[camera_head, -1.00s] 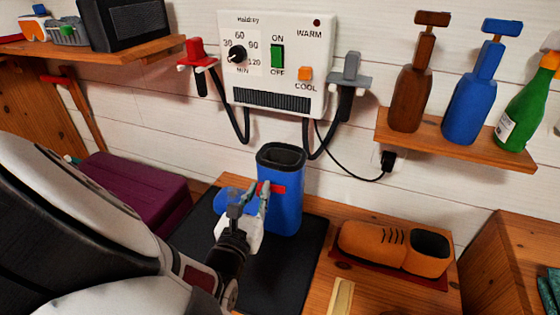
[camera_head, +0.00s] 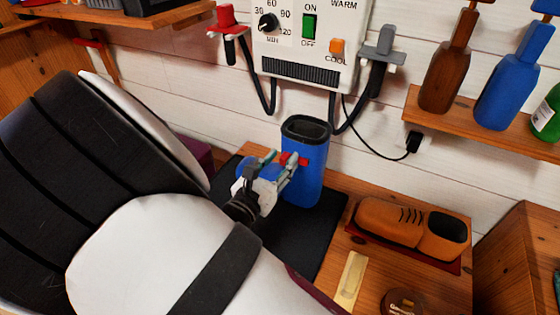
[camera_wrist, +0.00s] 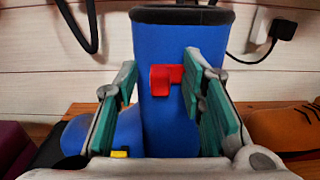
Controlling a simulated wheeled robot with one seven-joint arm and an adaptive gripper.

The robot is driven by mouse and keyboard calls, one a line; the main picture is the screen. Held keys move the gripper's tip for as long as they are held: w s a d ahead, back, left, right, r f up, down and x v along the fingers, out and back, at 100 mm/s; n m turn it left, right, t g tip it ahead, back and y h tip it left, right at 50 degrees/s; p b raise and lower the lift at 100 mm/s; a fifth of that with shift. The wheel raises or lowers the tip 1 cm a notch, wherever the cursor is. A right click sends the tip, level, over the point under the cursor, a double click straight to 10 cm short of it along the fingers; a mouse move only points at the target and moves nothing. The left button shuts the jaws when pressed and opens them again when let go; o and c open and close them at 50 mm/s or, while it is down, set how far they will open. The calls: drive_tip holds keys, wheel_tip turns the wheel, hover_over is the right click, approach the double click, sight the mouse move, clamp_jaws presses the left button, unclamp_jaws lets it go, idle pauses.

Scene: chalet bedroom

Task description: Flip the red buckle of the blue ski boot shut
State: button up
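The blue ski boot (camera_head: 309,185) stands upright on a black mat (camera_head: 318,222), its dark-rimmed opening up. The red buckle (camera_wrist: 160,80) sticks out from the boot's shaft; it also shows in the head view (camera_head: 302,160), partly behind my gripper (camera_head: 279,163). In the wrist view, my gripper (camera_wrist: 160,82) is open, its green-padded fingers on either side of the buckle. The right finger overlaps or lies close to the buckle's right end; I cannot tell whether it touches. The boot's toe part (camera_wrist: 75,135) extends left, partly hidden by the left finger.
An orange-brown shoe (camera_head: 390,222) sits on a red mat to the right. A white dryer panel (camera_head: 305,45) with hanging hoses is on the wall behind. A shelf of bottles (camera_head: 475,125) is at the right. A round tin (camera_head: 402,302) stands near the front.

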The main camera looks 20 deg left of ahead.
drive_tip(key=s+a, duration=0.1)
drive_tip(key=s, duration=1.1)
drive_tip(key=shift+a, duration=0.4)
drive_tip(key=shift+w+d, duration=0.1)
drive_tip(key=shift+w, duration=0.05)
